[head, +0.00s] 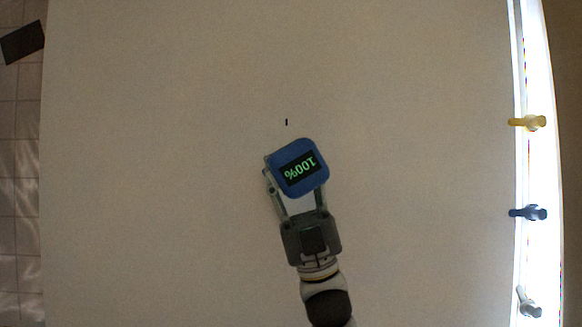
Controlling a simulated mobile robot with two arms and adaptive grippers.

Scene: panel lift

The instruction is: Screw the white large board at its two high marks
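The white large board (160,160) fills most of the head view as a broad flat surface. One small black mark (286,122) shows on it, near the upper middle. My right gripper (297,188) comes in from the bottom, slightly right of centre, and is shut on a blue tool (312,153) whose screen reads "100%", upside down. The tool is just below the mark in the picture and does not cover it. I cannot tell whether the tool touches the board. No second mark shows. My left gripper is out of view.
A yellow peg-like piece (528,122), a dark blue one (528,212) and a white one (527,302) stand along the bright strip (541,170) at the right edge. A dark flat piece (22,43) lies over tiled floor (20,180) at left. The board around the tool is clear.

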